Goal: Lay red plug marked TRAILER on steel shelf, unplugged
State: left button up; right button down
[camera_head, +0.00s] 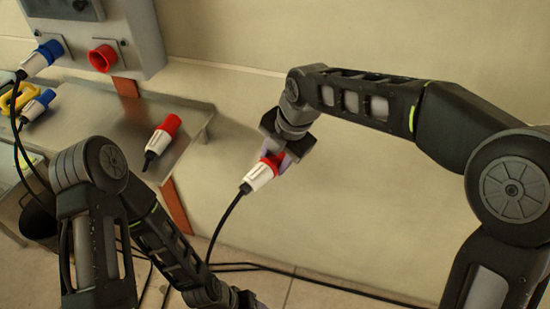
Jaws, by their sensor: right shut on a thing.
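My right gripper (283,156) is shut on a red and white plug (259,176), held in front of the wall to the right of the steel shelf (115,118). A black cable hangs from this plug toward the floor. A second red and white plug (163,136) lies on the shelf near its right end, with a short black tail. No marking is readable on either red plug, so I cannot tell which says TRAILER. My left gripper (249,301) is low at the bottom edge, partly cut off, and its jaws are unclear.
A grey box (134,20) above the shelf has an empty red socket (103,58) and a blue plug (42,57) in its left side. Another blue plug (37,106) and a yellow object (14,98) are at the shelf's left. Cables run along the floor.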

jog(key=s+d+f+m+g+h, duration=0.2)
jog(key=d+f+m+h, duration=0.4)
jog(key=d+f+m, duration=1.5)
jog(key=s+m, duration=0.1)
jog(key=m, duration=0.6)
jog(key=shift+s+f, duration=0.2)
jog(key=shift+f, duration=0.1)
